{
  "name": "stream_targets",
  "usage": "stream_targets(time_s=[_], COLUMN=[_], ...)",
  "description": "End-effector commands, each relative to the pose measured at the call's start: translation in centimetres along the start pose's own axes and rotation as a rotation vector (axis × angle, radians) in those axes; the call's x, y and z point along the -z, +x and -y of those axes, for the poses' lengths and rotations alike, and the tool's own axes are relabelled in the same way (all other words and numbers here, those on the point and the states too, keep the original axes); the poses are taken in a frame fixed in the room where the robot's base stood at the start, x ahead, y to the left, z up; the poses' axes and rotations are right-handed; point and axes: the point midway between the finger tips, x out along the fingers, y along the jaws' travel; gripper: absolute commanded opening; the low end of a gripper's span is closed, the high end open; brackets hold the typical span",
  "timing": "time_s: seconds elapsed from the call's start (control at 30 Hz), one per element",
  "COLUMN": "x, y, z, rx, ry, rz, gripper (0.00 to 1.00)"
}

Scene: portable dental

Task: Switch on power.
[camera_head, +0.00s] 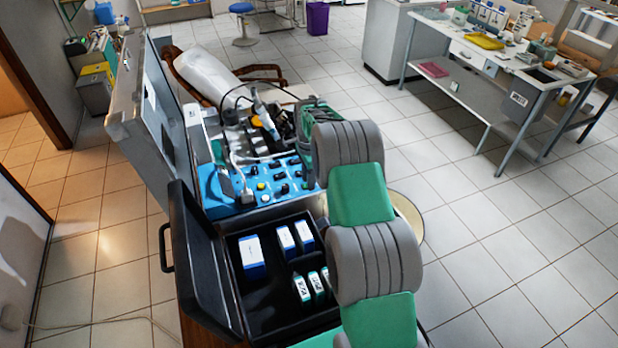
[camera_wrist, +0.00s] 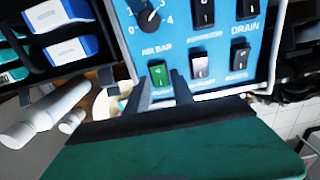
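The blue control panel (camera_head: 262,190) of the portable dental unit lies in the open case in the head view. In the wrist view the panel (camera_wrist: 222,20) fills the top, with a dial (camera_wrist: 149,18) and several black rocker switches. A green rocker switch (camera_wrist: 158,75) sits at the panel's lower left, its label mostly hidden by my gripper. My gripper (camera_wrist: 160,86) has its two dark fingers apart, one on each side of the green switch in the picture. I cannot tell whether they touch the panel. In the head view my arm hides the fingers.
A white-and-black rocker (camera_wrist: 201,68) sits right of the green one. A black open case (camera_head: 205,262) with blue-and-white boxes (camera_head: 251,255) is in front of the unit. Handpieces (camera_head: 265,118) and hoses lie behind the panel. Tiled floor is free to the right.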

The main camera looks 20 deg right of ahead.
Motion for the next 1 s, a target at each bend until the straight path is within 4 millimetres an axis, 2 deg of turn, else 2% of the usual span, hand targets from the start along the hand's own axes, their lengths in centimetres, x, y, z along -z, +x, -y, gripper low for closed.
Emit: stream_targets(time_s=[0.03, 0.4, 0.77, 1.0], x=[-0.02, -0.05, 0.03, 0.52], y=[0.00, -0.05, -0.01, -0.03], z=[0.00, 0.00, 0.04, 0.14], rx=[0.000, 0.000, 0.000, 0.002], ry=[0.000, -0.001, 0.000, 0.002], rz=[0.000, 0.000, 0.010, 0.140], gripper=[0.29, 0.00, 0.00, 0.00])
